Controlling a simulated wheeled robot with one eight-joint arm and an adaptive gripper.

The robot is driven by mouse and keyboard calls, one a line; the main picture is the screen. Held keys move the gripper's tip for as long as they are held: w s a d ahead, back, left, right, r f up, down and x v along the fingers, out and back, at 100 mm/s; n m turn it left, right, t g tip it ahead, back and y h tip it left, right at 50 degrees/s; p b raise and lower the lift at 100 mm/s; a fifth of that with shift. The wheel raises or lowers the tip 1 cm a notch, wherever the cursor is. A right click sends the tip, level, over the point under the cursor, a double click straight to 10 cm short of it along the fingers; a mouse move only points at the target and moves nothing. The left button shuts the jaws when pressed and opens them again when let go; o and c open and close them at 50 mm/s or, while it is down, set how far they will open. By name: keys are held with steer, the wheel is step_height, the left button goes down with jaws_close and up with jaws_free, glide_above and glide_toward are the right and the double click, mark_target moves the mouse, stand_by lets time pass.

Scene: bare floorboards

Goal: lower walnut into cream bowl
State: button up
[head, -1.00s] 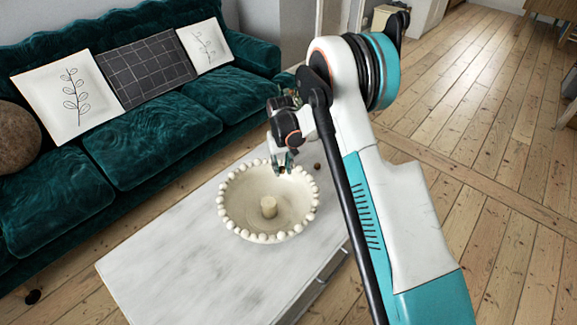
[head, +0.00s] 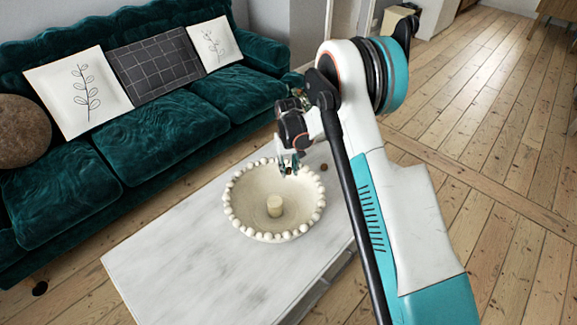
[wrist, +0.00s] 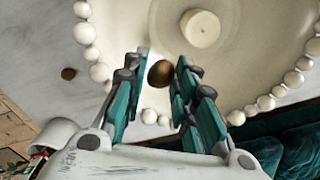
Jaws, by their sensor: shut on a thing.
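The cream bowl (head: 245,190), rimmed with round beads, stands on the white table. A pale candle-like cylinder (head: 274,206) is in its middle; it also shows in the wrist view (wrist: 200,28). My gripper (head: 288,168) is over the bowl's back rim side, pointing down. In the wrist view my gripper (wrist: 162,68) is shut on a brown walnut (wrist: 160,73), held between the fingertips above the inside of the bowl (wrist: 235,75), near its beaded edge. The walnut is barely visible in the head view. Its height above the bowl is hard to tell.
A second small brown ball (head: 323,167) lies on the table (head: 190,250) just outside the bowl; it also shows in the wrist view (wrist: 68,73). A green sofa (head: 150,135) with cushions stands along the left. The table's front left is clear.

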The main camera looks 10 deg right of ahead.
mark_target(289, 167)
steer(key=shift+f, duration=5.85)
steer(key=shift+f, duration=1.8)
steer(key=o, duration=0.8)
step_height(289, 167, up, 12)
steer(key=shift+r, duration=0.1)
